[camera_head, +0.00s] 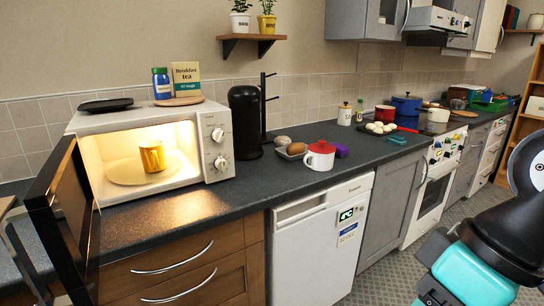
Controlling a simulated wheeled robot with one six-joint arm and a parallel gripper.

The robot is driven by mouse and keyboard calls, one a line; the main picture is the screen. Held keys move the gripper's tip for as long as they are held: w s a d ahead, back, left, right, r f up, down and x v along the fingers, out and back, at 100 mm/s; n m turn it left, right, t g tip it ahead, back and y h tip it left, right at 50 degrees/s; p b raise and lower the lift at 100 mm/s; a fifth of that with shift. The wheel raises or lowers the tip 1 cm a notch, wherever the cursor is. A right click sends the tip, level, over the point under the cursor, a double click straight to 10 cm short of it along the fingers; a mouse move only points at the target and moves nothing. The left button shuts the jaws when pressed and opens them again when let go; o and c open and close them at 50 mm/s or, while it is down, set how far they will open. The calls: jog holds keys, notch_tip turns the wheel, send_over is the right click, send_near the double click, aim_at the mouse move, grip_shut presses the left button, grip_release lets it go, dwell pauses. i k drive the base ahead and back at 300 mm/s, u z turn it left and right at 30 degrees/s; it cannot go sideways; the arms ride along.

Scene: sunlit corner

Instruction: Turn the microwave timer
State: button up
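The white microwave (150,119) stands on the dark counter at the left, with its door (62,215) swung wide open toward the front left. Its inside is lit, and a yellow mug (152,156) sits on the turntable (128,174). The control panel on its right side has an upper knob (217,134) and a lower knob (220,162). I cannot read which knob is the timer. Part of my arm shows at the right edge, well away from the microwave and in front of the counter. My gripper's fingers cannot be made out.
A black coffee machine (245,122) stands just right of the microwave. The floor (385,278) before the cabinets is clear.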

aim_at(221, 164)
jog(key=z, duration=0.1)
jog(key=i, duration=1.3)
jog(key=u, duration=0.75)
